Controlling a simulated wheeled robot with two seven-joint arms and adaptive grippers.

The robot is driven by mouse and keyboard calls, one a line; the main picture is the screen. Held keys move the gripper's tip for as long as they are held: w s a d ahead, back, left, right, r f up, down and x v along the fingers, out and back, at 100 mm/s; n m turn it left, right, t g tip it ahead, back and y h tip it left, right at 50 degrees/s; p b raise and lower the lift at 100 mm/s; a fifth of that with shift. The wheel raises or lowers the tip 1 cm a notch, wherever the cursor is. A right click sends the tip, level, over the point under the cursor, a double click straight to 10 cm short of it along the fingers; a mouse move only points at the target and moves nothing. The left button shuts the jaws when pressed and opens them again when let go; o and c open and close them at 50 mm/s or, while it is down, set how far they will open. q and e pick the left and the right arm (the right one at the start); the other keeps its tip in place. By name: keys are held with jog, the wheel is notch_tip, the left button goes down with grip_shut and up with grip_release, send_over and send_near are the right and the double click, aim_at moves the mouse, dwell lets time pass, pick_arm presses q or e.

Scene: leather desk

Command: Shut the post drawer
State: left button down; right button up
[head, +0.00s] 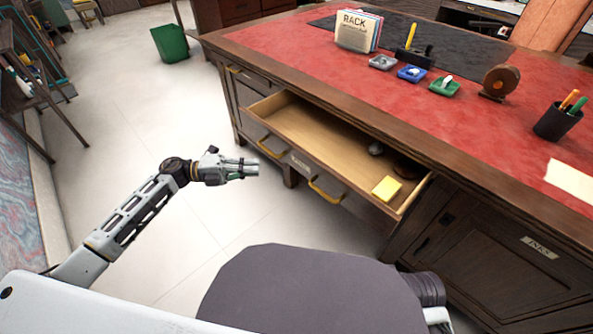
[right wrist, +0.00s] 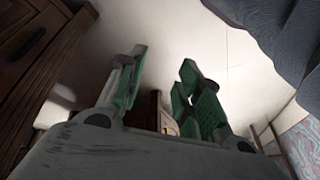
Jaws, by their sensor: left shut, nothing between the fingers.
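The drawer (head: 338,177) in the desk's front is pulled well out. Its front has two brass handles and a small label too small to read. Inside are a yellow pad (head: 387,188) and small dark items near the back, partly hidden under the desktop. My left gripper (head: 256,168) is shut and empty. In the picture it is just left of the drawer front and its left handle (head: 271,147); it appears apart from them. My right gripper (right wrist: 163,65) shows only in the right wrist view, with its green-padded fingers spread and nothing between them.
The red-topped desk (head: 330,62) holds a card rack (head: 352,31), small trays, a tape dispenser (head: 499,82) and a pen cup (head: 556,122). A labelled cupboard door (head: 505,262) is at lower right. Clear pale floor lies left of the desk, with a green bin (head: 170,43) further back.

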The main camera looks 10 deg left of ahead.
aim_at(313, 168)
pick_arm(q)
jog(key=shift+s+f+m+g, duration=0.6)
jog(key=shift+s+f+g, duration=0.1)
jog(key=shift+s+f, duration=0.15)
pick_arm(e)
jog(key=shift+s+r, duration=0.1)
jog(key=shift+r, duration=0.45)
pick_arm(q)
jog(key=shift+d, duration=0.15)
